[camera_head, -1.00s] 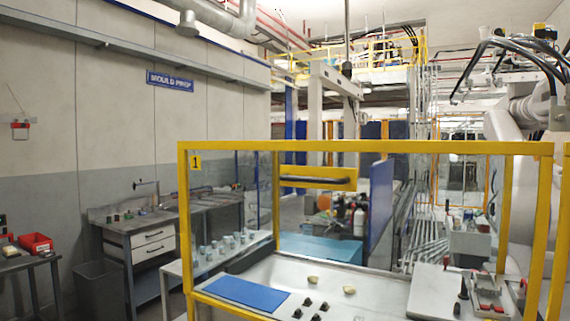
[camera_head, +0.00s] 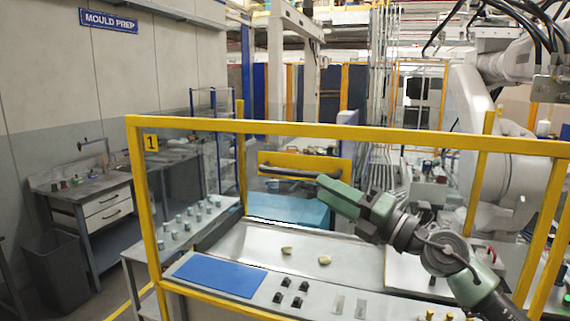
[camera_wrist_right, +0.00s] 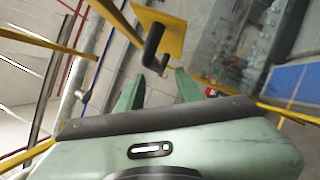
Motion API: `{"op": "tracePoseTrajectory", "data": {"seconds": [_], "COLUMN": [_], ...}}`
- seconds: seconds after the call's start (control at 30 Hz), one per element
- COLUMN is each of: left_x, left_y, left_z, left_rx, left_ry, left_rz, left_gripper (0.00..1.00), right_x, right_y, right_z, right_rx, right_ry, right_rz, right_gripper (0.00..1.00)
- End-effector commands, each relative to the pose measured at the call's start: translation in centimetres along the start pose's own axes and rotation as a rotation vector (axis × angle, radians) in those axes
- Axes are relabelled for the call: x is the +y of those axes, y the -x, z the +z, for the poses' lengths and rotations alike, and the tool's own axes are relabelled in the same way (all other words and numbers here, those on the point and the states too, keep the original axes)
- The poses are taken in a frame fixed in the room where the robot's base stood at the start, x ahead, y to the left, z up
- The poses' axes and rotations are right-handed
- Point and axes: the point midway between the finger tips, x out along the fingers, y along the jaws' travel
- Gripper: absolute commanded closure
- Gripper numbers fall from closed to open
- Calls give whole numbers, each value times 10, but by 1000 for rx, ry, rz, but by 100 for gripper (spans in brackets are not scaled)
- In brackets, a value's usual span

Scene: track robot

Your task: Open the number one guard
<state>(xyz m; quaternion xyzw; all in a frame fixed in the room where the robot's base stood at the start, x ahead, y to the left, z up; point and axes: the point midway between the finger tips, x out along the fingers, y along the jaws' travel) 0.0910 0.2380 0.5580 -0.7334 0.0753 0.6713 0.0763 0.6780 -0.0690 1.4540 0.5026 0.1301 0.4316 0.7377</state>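The number one guard is a clear panel in a yellow frame (camera_head: 340,132), with a yellow "1" label (camera_head: 151,142) at its upper left. A yellow plate (camera_head: 330,165) on it carries a dark bar handle (camera_head: 285,173). My right gripper (camera_head: 322,183) reaches in from the lower right, its tip close to the handle's right end. In the right wrist view its green fingers (camera_wrist_right: 157,83) are spread and empty. The black handle (camera_wrist_right: 152,45) on its yellow plate (camera_wrist_right: 160,30) lies just beyond them, apart from them. My left gripper is not in view.
Inside the guard are a blue mat (camera_head: 218,274), two small pale pieces (camera_head: 286,251) and black knobs (camera_head: 292,284). Small cups (camera_head: 188,224) line a side shelf. A workbench (camera_head: 85,190) and grey bin (camera_head: 56,270) stand left. A large white robot arm (camera_head: 490,160) is behind right.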

Motion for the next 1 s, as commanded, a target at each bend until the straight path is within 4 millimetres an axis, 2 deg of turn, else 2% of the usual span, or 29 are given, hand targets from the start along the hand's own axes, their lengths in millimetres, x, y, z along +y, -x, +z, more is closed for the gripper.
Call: {"op": "tracePoseTrajectory", "data": {"seconds": [0.17,0.6,0.77,1.0], "left_x": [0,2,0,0], "left_y": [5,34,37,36], "left_z": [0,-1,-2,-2], "left_rx": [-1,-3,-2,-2], "left_ry": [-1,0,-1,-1], "left_rz": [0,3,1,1], "left_gripper": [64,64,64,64], "right_x": [5,4,2,2], "right_y": [-7,-70,-78,-79], "right_z": [5,4,3,2], "right_rx": [32,28,28,28], "right_ry": [55,52,53,54], "right_rz": [-28,-26,-27,-27], "right_gripper": [64,64,64,64]}}
